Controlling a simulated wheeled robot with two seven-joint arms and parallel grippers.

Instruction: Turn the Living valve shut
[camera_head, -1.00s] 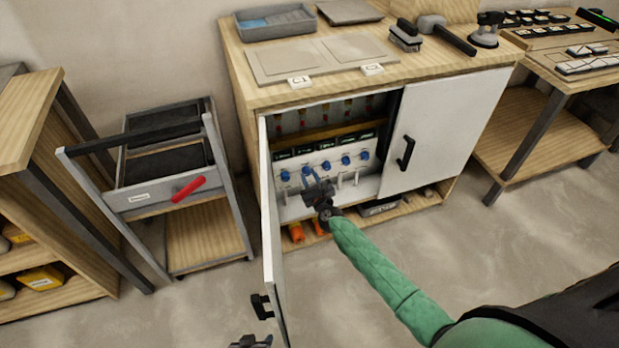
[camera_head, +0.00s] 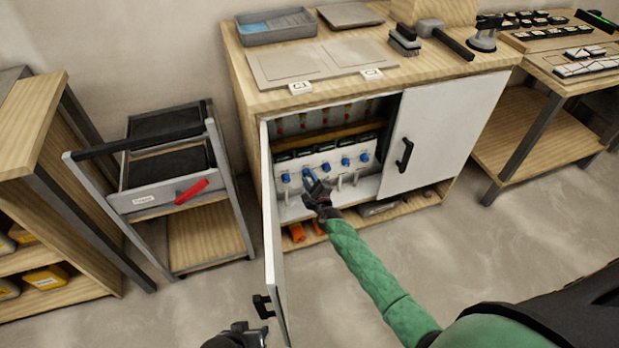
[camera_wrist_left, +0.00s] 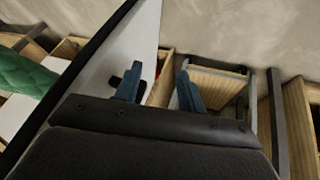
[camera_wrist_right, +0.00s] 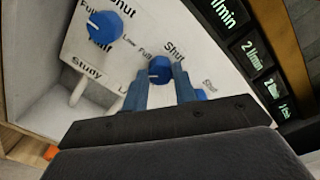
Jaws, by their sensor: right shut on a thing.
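A white panel (camera_head: 331,159) inside the open cabinet carries a row of blue valve knobs. My right gripper (camera_head: 311,178) reaches in and is shut on the second knob from the left. In the right wrist view, this blue knob (camera_wrist_right: 159,68) sits between the fingertips, with Shut, Low and Full printed around it. Its name label begins with L; the rest is hidden by the gripper. The knob to its left, labelled Study (camera_wrist_right: 102,28), is free. My left gripper (camera_wrist_left: 158,85) is open and empty, low beside the open door.
The left cabinet door (camera_head: 271,222) stands open beside my right arm; the right door (camera_head: 445,130) is closed. Flow displays reading l/min (camera_wrist_right: 258,58) sit above the knobs. A grey trolley with a red handle (camera_head: 192,191) stands to the left.

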